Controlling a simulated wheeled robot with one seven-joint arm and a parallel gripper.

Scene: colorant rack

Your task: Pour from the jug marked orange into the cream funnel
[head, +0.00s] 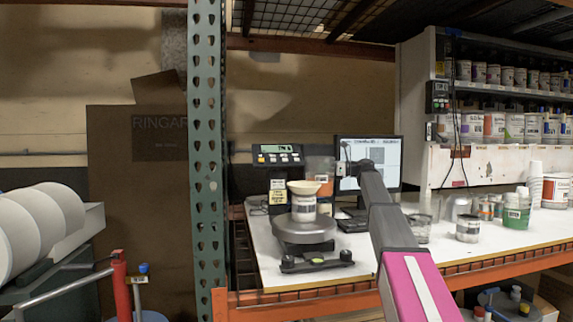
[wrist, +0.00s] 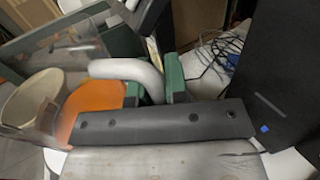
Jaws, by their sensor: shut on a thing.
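The jug (head: 321,166), clear with orange contents and a small label, is raised behind and just right of the cream funnel (head: 303,186) in the head view. The funnel sits on a pale can (head: 303,205) on the round scale. In the wrist view my gripper (wrist: 153,92) has its green fingers shut on the jug's pale curved handle (wrist: 128,71). The jug's orange contents (wrist: 93,108) show left of the fingers, and the cream funnel (wrist: 30,105) lies further left, partly behind the clear wall. No stream is visible. In the head view my fingers are too small to make out.
The scale (head: 304,232) stands on the white bench (head: 370,255). A monitor (head: 385,160) is behind my arm, and a scale display (head: 277,155) is at the back left. Cups and cans (head: 467,228) stand to the right. A green post (head: 206,160) rises at left.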

